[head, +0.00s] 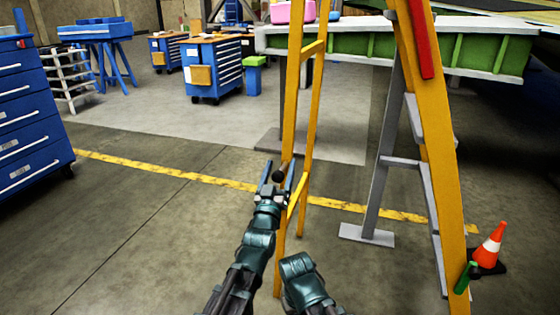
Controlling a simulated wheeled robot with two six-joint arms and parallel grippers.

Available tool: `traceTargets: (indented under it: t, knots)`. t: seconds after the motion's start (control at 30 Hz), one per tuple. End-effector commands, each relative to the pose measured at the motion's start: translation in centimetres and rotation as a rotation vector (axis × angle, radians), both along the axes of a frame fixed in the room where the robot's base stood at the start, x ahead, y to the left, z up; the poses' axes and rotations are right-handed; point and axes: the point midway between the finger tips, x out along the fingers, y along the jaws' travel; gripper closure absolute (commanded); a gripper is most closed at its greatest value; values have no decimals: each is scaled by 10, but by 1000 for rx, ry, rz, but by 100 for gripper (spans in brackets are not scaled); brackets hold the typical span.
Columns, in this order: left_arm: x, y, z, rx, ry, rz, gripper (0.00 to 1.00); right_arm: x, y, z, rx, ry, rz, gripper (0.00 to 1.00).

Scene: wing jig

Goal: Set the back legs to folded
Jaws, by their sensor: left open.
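A yellow stepladder stands with its two sides spread apart. Its back legs (308,130) are the yellow frame in the middle of the head view, with crossbars high and low. The step side (437,150) is the yellow rail at the right, with grey treads seen nearly edge-on. The ladder's top is out of view. My left gripper (278,176) is open at the nearer back leg, below mid-height, its right finger overlapping the rail in the picture. I cannot tell whether it touches the rail. My right gripper is not in view.
An orange cone (490,246) stands right of the ladder. A grey post (383,165) with a flat foot stands behind it, near the green wing jig (360,43). Blue drawer cabinets (30,115) are at the left. The floor left of the ladder is clear.

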Motion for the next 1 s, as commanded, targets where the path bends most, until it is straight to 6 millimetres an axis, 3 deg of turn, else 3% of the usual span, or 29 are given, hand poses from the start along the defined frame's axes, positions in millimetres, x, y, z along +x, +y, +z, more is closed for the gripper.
traceTargets:
  t: [0.3, 0.7, 1.0]
  knots:
    - [3, -1, 1, 0, 0, 0, 26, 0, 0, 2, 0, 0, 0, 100]
    - [3, -1, 2, 0, 0, 0, 98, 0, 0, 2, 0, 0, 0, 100]
    - [3, -1, 2, 0, 0, 0, 100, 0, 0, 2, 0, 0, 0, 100]
